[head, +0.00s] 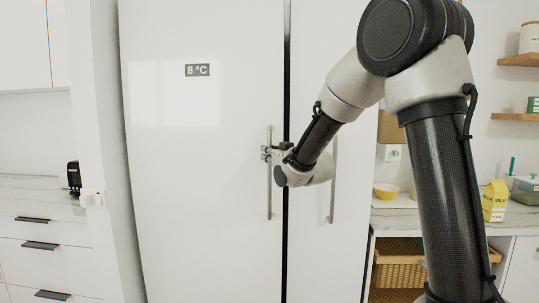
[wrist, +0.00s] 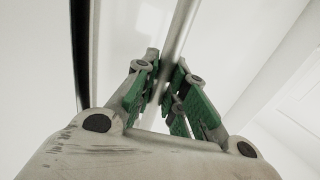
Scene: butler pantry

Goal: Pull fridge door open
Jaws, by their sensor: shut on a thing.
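The white fridge has two tall doors; its left door (head: 200,180) carries an "8 °C" display (head: 197,70). A vertical metal handle (head: 269,204) stands near that door's right edge. It also shows in the wrist view (wrist: 180,30). My gripper (head: 267,153) is at mid-height on this handle, and its green-padded fingers (wrist: 165,90) are shut around the bar. The right door (head: 318,90) has its own handle (head: 333,185), partly behind my wrist. A dark gap runs between the two doors. My arm hides part of the right door.
At right, a counter holds a yellow bowl (head: 386,191), a milk carton (head: 494,201) and a grey container (head: 524,190). A wicker basket (head: 398,270) sits below. Wooden shelves (head: 520,60) hang above. At left are drawers (head: 45,245) and a black appliance (head: 74,178).

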